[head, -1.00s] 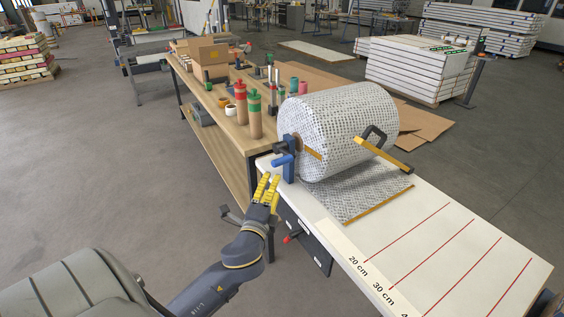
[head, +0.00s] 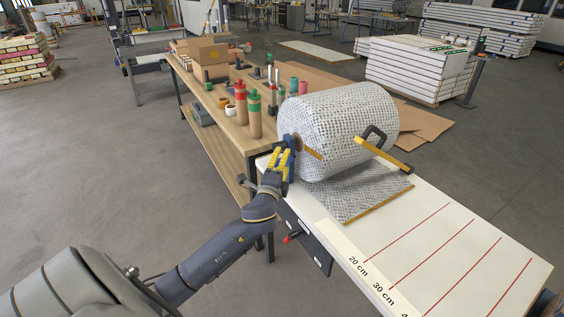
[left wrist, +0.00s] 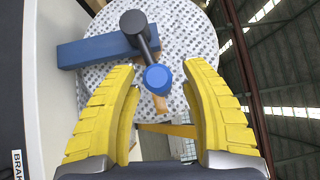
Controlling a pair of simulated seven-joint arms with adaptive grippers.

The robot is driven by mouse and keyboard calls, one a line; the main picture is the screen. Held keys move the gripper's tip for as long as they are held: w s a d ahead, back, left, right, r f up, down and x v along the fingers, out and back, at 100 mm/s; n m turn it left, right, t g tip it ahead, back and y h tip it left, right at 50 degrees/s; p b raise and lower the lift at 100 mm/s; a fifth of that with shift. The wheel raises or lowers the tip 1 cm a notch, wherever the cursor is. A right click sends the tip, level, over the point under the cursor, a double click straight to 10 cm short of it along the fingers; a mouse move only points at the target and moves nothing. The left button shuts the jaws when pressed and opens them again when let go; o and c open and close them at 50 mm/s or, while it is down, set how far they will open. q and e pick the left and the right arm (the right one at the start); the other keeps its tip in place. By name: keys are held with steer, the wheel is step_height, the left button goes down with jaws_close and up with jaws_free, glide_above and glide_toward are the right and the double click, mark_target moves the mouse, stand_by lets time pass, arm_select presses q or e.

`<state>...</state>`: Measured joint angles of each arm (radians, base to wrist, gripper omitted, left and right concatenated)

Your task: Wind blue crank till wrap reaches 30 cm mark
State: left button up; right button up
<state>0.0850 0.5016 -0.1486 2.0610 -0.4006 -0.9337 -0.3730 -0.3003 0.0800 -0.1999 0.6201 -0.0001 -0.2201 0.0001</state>
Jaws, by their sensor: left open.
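The blue crank (left wrist: 157,77) shows in the left wrist view as a round blue knob on a dark arm, in front of the end of the wrap roll (left wrist: 185,45). My left gripper (head: 283,155) is open. Its yellow fingers stand on either side of the knob in the left wrist view, with space on both sides. In the head view the fingers hide most of the crank. The bubble-like wrap (head: 365,190) lies on the white table from under the roll (head: 345,120). Its brown-edged front lies short of the 20 cm line (head: 405,235). My right gripper is not in view.
A yellow bar with a black handle (head: 374,137) rests by the roll's right side. A wooden bench (head: 210,105) with bottles and boxes stands behind left. A red knob (head: 286,239) sticks out below the table's near side. The marked tabletop (head: 470,235) is clear.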

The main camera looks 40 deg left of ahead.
arm_select(q)
jaws_close()
stand_by(0.4)
